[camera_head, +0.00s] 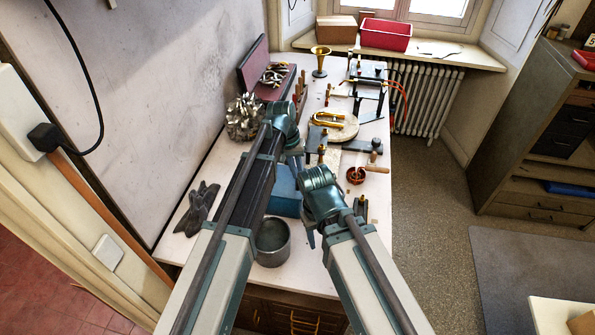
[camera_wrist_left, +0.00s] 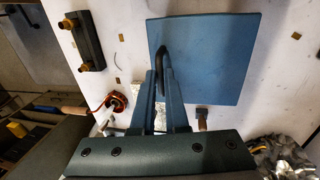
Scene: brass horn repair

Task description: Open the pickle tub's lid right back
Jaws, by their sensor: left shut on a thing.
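The pickle tub shows in the head view as a blue box (camera_head: 284,192), partly hidden behind my arms. In the left wrist view its blue square lid (camera_wrist_left: 215,55) fills the upper middle and looks flat. A dark bar handle (camera_wrist_left: 161,52) stands at the lid's left edge. My left gripper (camera_wrist_left: 162,80) is shut on this handle.
A grey round pot (camera_head: 272,243) stands in front of the tub. Bare white bench (camera_head: 375,235) shows at right.

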